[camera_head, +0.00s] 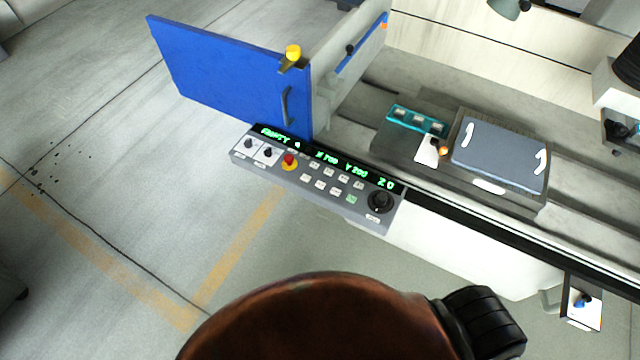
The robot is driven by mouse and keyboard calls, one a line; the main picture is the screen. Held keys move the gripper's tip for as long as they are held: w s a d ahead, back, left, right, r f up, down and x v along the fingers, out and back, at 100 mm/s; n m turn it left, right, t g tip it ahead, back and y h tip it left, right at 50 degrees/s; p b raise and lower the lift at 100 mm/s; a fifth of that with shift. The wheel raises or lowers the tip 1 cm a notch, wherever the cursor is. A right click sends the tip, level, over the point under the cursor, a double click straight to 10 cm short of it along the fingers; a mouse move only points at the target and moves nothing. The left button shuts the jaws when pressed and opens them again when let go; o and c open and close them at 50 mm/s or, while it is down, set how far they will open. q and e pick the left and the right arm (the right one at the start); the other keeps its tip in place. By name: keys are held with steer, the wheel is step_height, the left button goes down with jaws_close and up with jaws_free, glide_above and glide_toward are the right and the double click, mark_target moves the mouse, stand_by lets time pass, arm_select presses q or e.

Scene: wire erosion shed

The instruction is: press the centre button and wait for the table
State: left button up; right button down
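The grey control panel (262,163) is in the middle of the head view, mounted along the front of the machine. It has two rows of small pale buttons (320,184); one at the right of the lower row is greenish (351,199). Their labels are too small to read, so I cannot tell which is the centre button. The display strip (340,166) shows green text, "EMPTY" at left and X, Y, Z values at right. The machine table (545,205) carries a blue-grey slab with white handles (500,156). Neither of my grippers is in view.
A red knob on a yellow base (290,161) and a black dial (380,201) sit on the panel. A blue door (225,75) with a handle stands open behind the panel's left end. A teal rack (417,118) lies left of the slab.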

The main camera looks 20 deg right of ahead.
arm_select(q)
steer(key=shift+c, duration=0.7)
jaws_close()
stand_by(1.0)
